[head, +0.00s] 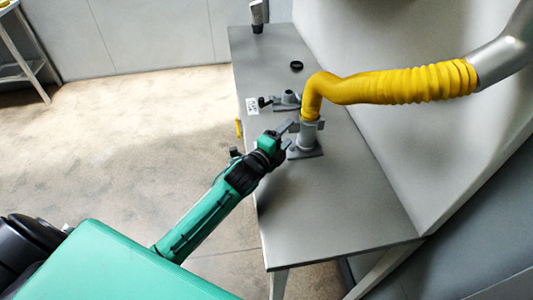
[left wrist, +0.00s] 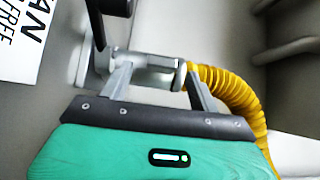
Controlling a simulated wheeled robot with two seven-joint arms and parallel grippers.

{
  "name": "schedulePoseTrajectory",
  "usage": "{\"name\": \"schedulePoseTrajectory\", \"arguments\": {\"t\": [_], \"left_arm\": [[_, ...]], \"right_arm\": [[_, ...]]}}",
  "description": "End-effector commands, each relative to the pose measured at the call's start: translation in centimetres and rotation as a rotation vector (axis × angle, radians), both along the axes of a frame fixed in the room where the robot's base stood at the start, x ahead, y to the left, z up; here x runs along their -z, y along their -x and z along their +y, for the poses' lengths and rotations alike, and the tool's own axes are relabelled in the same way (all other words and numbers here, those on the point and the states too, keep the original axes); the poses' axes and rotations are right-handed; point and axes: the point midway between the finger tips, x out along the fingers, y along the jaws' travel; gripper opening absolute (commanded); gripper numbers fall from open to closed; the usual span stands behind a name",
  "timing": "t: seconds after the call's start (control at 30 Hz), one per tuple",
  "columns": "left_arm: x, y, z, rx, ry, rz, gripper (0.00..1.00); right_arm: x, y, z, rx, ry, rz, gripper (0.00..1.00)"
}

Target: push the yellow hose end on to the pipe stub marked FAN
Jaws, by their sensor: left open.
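The yellow hose (head: 400,86) comes from a grey duct at the right and bends down at its left end. That end meets the top of a grey upright pipe stub (head: 307,133) on a flat base; I cannot tell how far it sits on it. My left gripper (head: 286,136) is open beside this stub. In the left wrist view its fingers (left wrist: 157,88) stand apart in front of a grey pipe piece (left wrist: 150,68), with the yellow hose (left wrist: 235,92) at the right. A white card (left wrist: 22,38) there shows "AN" and "FREE", partly cut off. My right gripper is out of view.
A second, lower grey fitting (head: 288,102) stands behind the stub. The card (head: 252,105) lies near the left edge of the grey table (head: 340,205). A black ring (head: 297,65) lies farther back. The table front is clear; a wall bounds the right.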

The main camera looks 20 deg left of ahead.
Motion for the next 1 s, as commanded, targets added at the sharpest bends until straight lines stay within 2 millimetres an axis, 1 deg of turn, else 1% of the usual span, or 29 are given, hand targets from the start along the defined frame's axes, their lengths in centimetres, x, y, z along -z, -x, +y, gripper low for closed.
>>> {"name": "schedulePoseTrajectory", "arguments": {"t": [0.03,0.2,0.4,0.5,0.7,1.0], "left_arm": [[0.3,1.2,0.3,0.0,-0.003,0.0,0.62],[0.3,4.6,1.1,0.001,-0.003,0.0,0.62],[0.2,8.1,1.9,0.0,-0.003,-0.001,0.62],[0.1,9.4,2.1,0.0,-0.001,0.0,0.62],[0.0,10.8,2.5,0.0,-0.002,-0.003,0.62],[-0.1,11.1,2.5,0.0,-0.002,-0.002,0.62]], "right_arm": [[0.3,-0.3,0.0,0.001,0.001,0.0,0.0],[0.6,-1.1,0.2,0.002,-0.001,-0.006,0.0],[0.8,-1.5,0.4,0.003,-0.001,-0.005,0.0],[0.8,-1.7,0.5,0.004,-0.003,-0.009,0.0],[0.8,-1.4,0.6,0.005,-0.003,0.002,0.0],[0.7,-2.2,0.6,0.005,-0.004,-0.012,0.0]]}}
